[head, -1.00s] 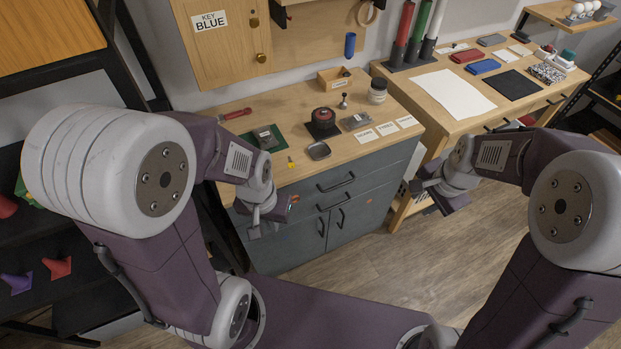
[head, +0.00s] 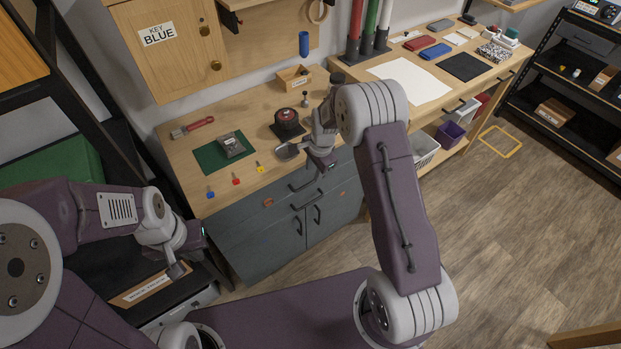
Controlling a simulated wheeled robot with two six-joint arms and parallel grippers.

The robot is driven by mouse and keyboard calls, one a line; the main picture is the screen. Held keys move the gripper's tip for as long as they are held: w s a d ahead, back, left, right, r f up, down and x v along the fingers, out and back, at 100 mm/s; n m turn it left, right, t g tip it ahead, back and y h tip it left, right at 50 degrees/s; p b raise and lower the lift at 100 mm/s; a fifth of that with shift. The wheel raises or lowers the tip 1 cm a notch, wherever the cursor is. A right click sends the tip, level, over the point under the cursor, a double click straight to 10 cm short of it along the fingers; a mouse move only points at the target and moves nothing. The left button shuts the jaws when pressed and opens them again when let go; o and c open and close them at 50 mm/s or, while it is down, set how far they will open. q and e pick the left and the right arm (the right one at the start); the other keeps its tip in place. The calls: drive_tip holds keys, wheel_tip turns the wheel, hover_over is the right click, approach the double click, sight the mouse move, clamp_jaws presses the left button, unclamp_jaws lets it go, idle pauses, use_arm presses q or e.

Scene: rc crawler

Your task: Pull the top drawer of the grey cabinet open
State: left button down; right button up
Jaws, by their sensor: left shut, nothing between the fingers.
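The grey cabinet (head: 262,252) stands under the left workbench. Its top drawer (head: 284,193) looks closed, with a dark bar handle (head: 303,183) on its front. A second drawer handle (head: 307,200) sits just below, above two doors with upright handles. My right gripper (head: 324,167) is by the bench's front edge, to the upper right of the top handle and apart from it in the picture. Its fingers are small and partly hidden, so I cannot tell whether they are open. My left gripper (head: 190,256) is shut and empty, left of the cabinet.
The bench top (head: 180,155) holds a green mat (head: 212,158), a red-handled tool (head: 192,127), a dark round item (head: 287,122) and small coloured pieces along the front. A dark shelf rack stands left. The wooden floor (head: 480,250) is open to the right.

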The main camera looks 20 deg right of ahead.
sight(312, 182)
drive_tip(key=f, duration=0.4)
drive_tip(key=w+f, duration=0.1)
drive_tip(key=f, duration=0.1)
drive_tip(key=shift+a, duration=0.15)
clamp_jaws()
drive_tip(key=shift+w, duration=0.1)
idle(1.0)
